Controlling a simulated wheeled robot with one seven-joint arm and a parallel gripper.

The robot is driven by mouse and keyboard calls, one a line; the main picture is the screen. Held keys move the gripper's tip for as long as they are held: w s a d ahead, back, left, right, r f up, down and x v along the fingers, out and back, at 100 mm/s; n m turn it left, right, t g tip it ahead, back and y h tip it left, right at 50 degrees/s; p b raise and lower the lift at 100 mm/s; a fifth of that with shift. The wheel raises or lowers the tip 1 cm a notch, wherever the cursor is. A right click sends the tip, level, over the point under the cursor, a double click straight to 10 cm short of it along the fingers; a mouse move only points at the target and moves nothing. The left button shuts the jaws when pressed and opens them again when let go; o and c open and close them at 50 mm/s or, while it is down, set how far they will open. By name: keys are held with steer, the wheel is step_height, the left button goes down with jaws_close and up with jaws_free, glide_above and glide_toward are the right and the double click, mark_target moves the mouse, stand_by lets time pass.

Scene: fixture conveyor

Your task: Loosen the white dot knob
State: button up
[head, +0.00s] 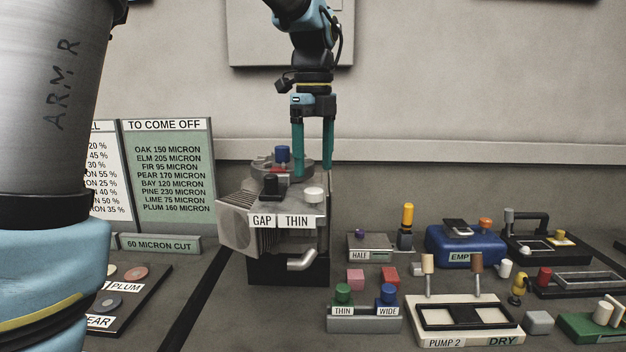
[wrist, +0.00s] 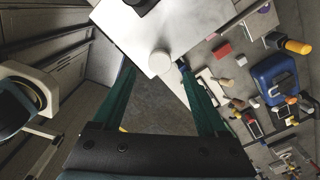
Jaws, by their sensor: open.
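The grey machine (head: 290,240) stands on the bench with GAP and THIN labels on its front. A short white knob (head: 313,194) sits on its top at the front right; no dot can be made out on it. A black knob (head: 270,186) is to its left, and a blue knob (head: 282,154) is farther back. My gripper (head: 313,171) points down with green fingers parted and nothing between them, above and seemingly behind the white knob. In the wrist view the white knob (wrist: 160,63) appears between the fingertips of my gripper (wrist: 157,70), apart from them.
A TO COME OFF chart (head: 167,165) stands at left. Right of the machine are a THIN/WIDE block (head: 364,325) with green and blue knobs, a PUMP 2 unit (head: 465,335), and a blue box (head: 465,247). A bent grey spout (head: 302,261) juts from the machine's front.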

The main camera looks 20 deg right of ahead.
mark_target(314, 190)
steer(key=shift+f+p, duration=0.4)
steer(key=shift+f, duration=2.1)
jaws_close()
